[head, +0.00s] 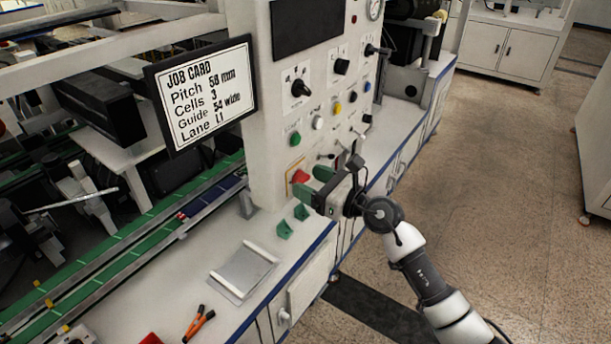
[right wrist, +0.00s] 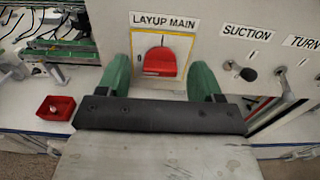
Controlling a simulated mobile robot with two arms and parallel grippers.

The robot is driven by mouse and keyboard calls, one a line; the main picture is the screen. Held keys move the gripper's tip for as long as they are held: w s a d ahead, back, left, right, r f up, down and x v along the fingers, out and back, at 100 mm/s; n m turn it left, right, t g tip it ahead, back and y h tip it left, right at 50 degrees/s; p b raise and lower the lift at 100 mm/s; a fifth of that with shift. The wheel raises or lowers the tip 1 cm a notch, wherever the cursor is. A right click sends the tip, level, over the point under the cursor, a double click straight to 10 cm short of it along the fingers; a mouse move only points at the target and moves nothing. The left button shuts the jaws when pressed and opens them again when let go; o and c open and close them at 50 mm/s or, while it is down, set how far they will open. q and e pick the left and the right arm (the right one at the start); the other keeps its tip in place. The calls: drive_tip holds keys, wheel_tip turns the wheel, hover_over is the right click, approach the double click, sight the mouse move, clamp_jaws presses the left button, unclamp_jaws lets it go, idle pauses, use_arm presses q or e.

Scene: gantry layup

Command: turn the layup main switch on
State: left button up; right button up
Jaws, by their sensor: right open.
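The layup main switch (head: 300,177) is a red rotary handle on a yellow-edged plate, low on the white control panel (head: 268,130). In the right wrist view the red handle (right wrist: 162,63) sits under the LAYUP MAIN label (right wrist: 164,20), with a 0 mark at its left. My right gripper (head: 316,186) is in front of the switch, its green fingers open. In the right wrist view the open fingers (right wrist: 160,78) stand on either side of the handle; I cannot tell whether they touch it. My left gripper is not in view.
Other knobs and buttons sit above. A job card (head: 200,95) hangs left of the panel.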

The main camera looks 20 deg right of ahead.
drive_tip(key=shift+x, duration=0.85)
drive_tip(key=shift+c, duration=0.5)
drive_tip(key=c, duration=0.8)
drive_tip(key=m+p, duration=0.1)
drive_tip(key=p, duration=0.1)
drive_tip(key=m+p, duration=0.2)
drive_tip(key=shift+w+d+r+m, duration=0.1)
drive_tip(key=shift+r+m, duration=0.05)
drive_tip(key=shift+m, duration=0.15)
drive_tip(key=m+p, duration=0.4)
drive_tip(key=shift+m, duration=0.3)
drive_tip(key=m+p, duration=0.3)
drive_tip(key=m, duration=0.2)
drive_tip(key=shift+d, duration=0.1)
drive_tip(key=m+p, duration=0.1)
drive_tip(key=m, duration=0.1)
drive_tip(key=m+p, duration=0.1)
drive_tip(key=m, duration=0.1)
drive_tip(key=shift+f+m, duration=0.3)
drive_tip(key=shift+f, duration=0.1)
